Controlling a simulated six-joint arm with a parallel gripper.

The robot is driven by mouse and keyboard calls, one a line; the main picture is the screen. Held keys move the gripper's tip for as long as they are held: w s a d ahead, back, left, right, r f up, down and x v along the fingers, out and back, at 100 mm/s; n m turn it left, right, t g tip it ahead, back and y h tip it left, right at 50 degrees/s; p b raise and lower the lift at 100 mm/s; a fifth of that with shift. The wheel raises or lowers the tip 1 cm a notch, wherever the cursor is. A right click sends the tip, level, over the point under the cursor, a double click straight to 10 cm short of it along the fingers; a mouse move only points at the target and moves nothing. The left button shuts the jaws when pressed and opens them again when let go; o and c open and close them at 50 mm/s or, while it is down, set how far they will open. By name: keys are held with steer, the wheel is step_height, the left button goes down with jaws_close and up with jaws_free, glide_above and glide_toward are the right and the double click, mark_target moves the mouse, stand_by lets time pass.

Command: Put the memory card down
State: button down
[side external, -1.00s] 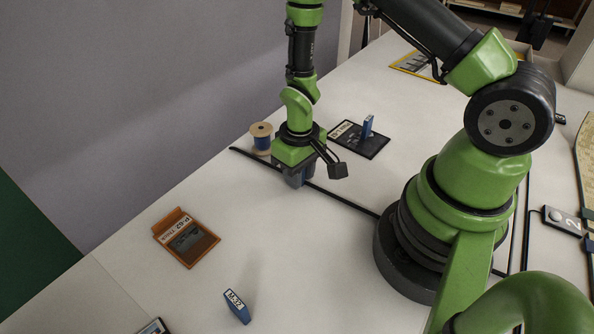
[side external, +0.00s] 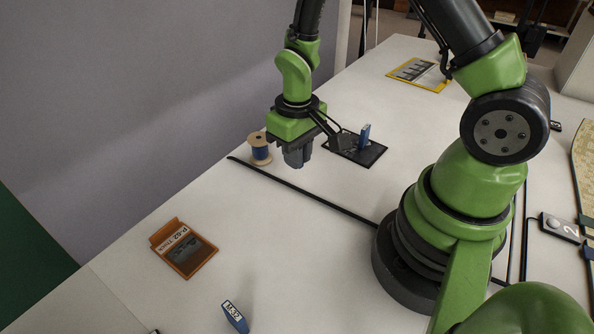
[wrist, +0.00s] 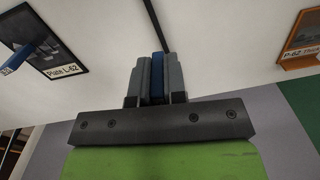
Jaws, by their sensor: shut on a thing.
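My gripper (side external: 298,160) hangs above the white table near the black strip. In the wrist view its jaws (wrist: 153,58) are shut on a narrow blue piece, which I take to be the memory card (wrist: 157,72). In the side view the fingers hide the card. A black plate labelled L-62 (side external: 372,156) lies behind and to the right of the gripper, with another blue card (side external: 364,137) upright on it. An orange plate labelled P-62 (side external: 183,255) lies at the front left. A blue card with a white label (side external: 236,318) stands near the front edge of the picture.
A spool with blue winding (side external: 260,150) stands just left of my gripper. A black strip (side external: 320,200) crosses the table. A yellow-edged sheet (side external: 418,73) lies at the back, and a grey box with a knob (side external: 559,227) is at the right.

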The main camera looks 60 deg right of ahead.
step_height(320, 180, up, 2)
steer(key=shift+d+r, duration=0.1)
steer(key=shift+d, duration=0.05)
steer(key=s+d+r+m, duration=0.15)
steer(key=d+m, duration=0.55)
steer(key=d, duration=1)
steer(key=f, duration=0.3)
steer(key=s+f, duration=0.1)
steer(key=f, duration=0.1)
steer(key=shift+d+f, duration=0.25)
steer(key=shift+d, duration=0.15)
steer(key=shift+f, duration=2.35)
steer(key=shift+f, duration=0.15)
steer(key=c, duration=1.4)
jaws_free()
steer(key=shift+c, duration=0.2)
